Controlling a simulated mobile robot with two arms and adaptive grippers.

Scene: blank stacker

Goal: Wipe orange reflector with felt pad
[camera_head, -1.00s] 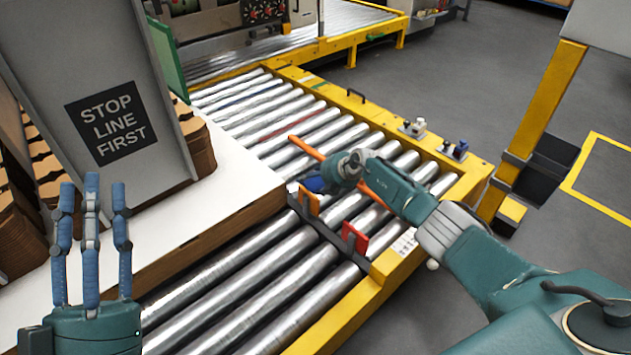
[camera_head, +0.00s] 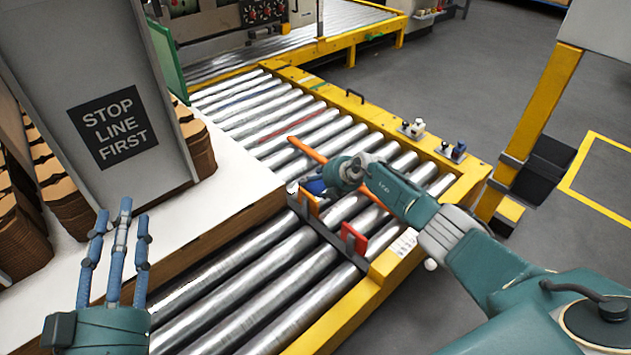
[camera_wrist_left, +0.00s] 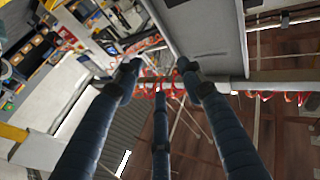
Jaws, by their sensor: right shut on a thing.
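The orange reflector (camera_head: 309,201) stands upright on a dark bar across the rollers, below and left of my right gripper. My right gripper (camera_head: 325,182) is low over the rollers, shut on what appears to be the felt pad. The pad is mostly hidden; the dark blue patch at the fingers, close to the reflector's upper edge, may be finger or pad. I cannot tell whether it touches the reflector. My left gripper (camera_head: 121,245) is open and empty, fingers pointing up, in front of the white table; its spread fingers also show in the left wrist view (camera_wrist_left: 160,95).
A red reflector (camera_head: 354,239) stands on the same bar. An orange rod (camera_head: 305,150) lies across the rollers behind my right gripper. A grey panel with a stop sign (camera_head: 112,125) and cardboard stacks (camera_head: 62,195) stand at left. The front rollers (camera_head: 240,290) are clear.

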